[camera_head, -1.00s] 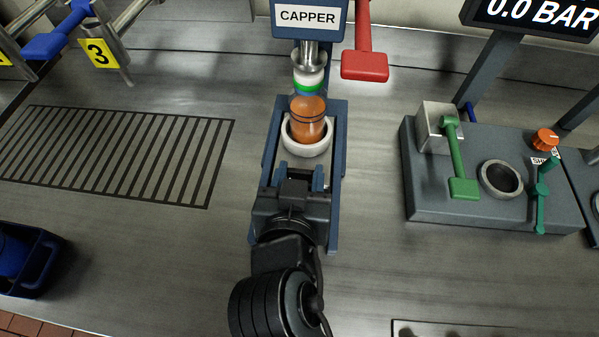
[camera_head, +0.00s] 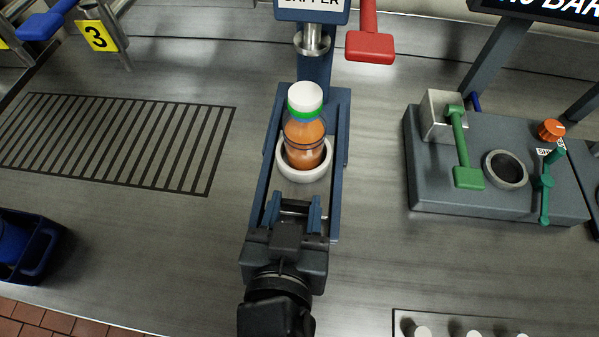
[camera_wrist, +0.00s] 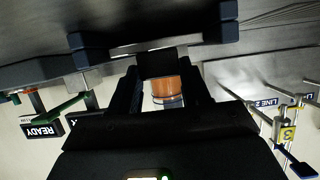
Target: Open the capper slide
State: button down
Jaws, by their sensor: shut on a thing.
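The capper (camera_head: 313,12) stands at the top centre of the head view, with its round metal head (camera_head: 312,44) on a blue column. Its blue slide (camera_head: 258,185) runs from the column towards me. A white ring holder (camera_head: 303,172) on the slide holds an upright bottle (camera_head: 304,140) with orange contents, a green band and a white cap. The bottle is in front of the capper head, clear of it. My gripper (camera_head: 291,212) is shut at the slide's near end; the gripped handle is mostly hidden. In the wrist view the orange bottle (camera_wrist: 167,90) shows between my fingers.
A red lever (camera_head: 370,46) hangs right of the capper. A grey unit (camera_head: 490,165) with green levers and an orange knob stands at right. A black grille (camera_head: 120,140) lies at left, a blue bin (camera_head: 30,255) at lower left. Bare counter flanks the slide.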

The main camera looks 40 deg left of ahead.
jog(key=s+d, duration=0.1)
jog(key=s, duration=0.1)
jog(key=shift+s+d, duration=0.35)
jog(key=shift+s, duration=0.05)
jog(key=c, duration=0.5)
grip_release()
jog(key=shift+b+v, duration=0.8)
jog(key=shift+v, duration=3.1)
